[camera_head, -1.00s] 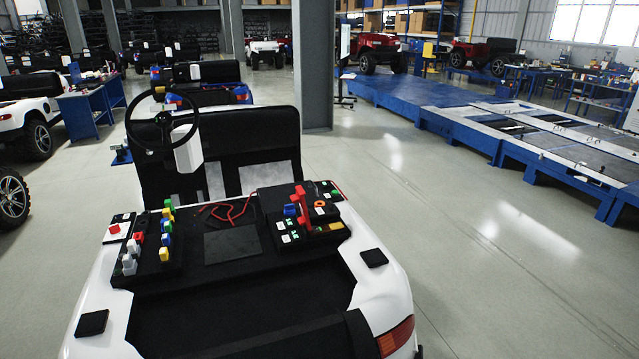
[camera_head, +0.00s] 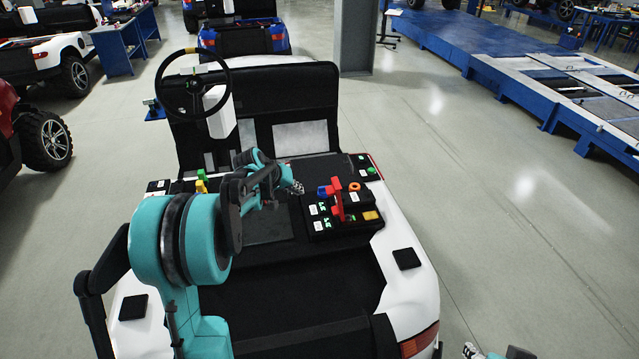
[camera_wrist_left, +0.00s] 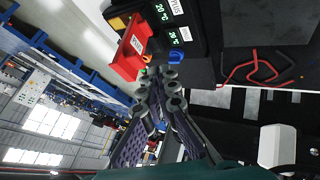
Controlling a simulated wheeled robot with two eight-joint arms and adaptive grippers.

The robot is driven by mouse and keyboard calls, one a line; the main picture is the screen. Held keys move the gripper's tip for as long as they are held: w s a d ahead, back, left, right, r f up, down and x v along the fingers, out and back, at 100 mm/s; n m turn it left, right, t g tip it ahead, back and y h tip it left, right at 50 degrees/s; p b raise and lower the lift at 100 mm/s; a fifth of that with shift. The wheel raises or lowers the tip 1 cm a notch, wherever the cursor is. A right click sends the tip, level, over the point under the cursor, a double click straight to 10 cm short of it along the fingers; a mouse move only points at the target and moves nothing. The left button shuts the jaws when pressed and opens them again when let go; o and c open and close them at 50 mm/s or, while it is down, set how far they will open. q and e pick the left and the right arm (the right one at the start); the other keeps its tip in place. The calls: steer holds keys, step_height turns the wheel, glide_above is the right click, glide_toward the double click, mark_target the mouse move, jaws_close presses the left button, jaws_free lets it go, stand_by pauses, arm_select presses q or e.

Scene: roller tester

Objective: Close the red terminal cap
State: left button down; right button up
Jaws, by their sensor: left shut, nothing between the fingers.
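The red terminal cap (camera_head: 338,200) stands upright, apparently open, on the black panel at the right of the cart's rear deck. It also shows in the left wrist view (camera_wrist_left: 129,54), with a white label on it. My left gripper (camera_head: 298,188) is shut and empty, just left of the cap and apart from it. In the left wrist view its closed fingers (camera_wrist_left: 158,92) point toward the panel, below and right of the cap. Part of my right gripper (camera_head: 470,350) shows at the bottom edge; its fingers are mostly cut off.
A blue part (camera_head: 322,191) sits beside the red cap, between it and my left gripper. An orange ring (camera_head: 354,186) and a yellow block (camera_head: 371,216) are on the same panel. The steering wheel (camera_head: 193,82) rises behind my left arm. Red cables (camera_wrist_left: 252,68) lie nearby.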

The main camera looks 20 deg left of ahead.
arm_select(q)
steer(key=w+d+f+b, duration=0.2)
steer(key=w+d+f, duration=0.1)
steer(key=w+f, duration=0.4)
steer(key=shift+w+d+f, duration=0.15)
steer(key=shift+w+d, duration=0.1)
steer(key=shift+w, duration=0.85)
steer(key=shift+d, duration=0.1)
